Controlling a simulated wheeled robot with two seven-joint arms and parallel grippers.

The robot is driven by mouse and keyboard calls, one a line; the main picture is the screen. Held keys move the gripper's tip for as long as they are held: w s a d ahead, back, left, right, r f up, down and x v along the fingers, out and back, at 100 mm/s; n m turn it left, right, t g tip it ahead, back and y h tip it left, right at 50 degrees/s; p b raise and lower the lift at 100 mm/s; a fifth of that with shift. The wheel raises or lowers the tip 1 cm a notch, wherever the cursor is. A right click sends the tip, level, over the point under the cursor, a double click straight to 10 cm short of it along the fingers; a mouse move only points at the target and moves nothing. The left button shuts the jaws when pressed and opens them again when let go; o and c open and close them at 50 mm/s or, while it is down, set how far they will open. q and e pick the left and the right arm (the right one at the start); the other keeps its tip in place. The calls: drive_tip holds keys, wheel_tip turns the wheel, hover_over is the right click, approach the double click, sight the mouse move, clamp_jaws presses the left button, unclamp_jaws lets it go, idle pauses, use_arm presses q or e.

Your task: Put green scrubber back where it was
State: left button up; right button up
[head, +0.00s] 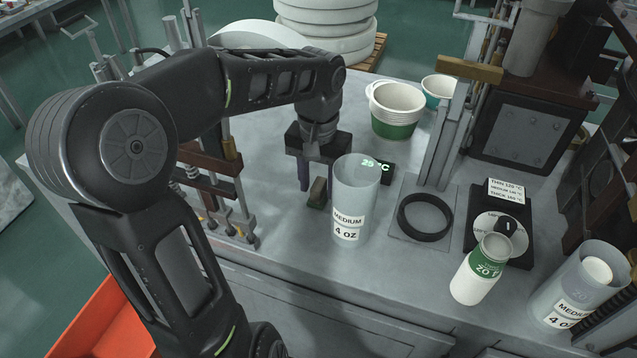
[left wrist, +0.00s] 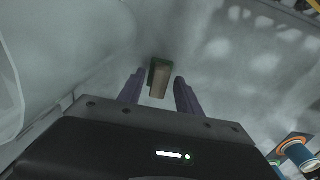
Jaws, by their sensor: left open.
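The green scrubber (head: 317,193) is a small block with a green side and a brownish side. It rests on the grey table just left of a clear "MEDIUM 4 OZ" cylinder (head: 350,215). My left gripper (head: 311,186) points down at it with jaws open. In the left wrist view, the scrubber (left wrist: 159,80) appears between the two purple fingers of the left gripper (left wrist: 159,77), with gaps on both sides. The fingers are not closed on it. My right gripper is not in view.
A black ring (head: 425,217) lies on a flat plate to the right. Larger cups (head: 396,110) are behind. A metal fixture with rods (head: 215,190) stands close on the left.

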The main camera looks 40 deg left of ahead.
sight(319, 184)
use_arm(q)
wheel_tip(319, 184, up, 6)
drive_tip(key=shift+w+f, duration=0.1)
drive_tip(key=shift+r+p, duration=1.95)
drive_tip(key=shift+r, duration=1)
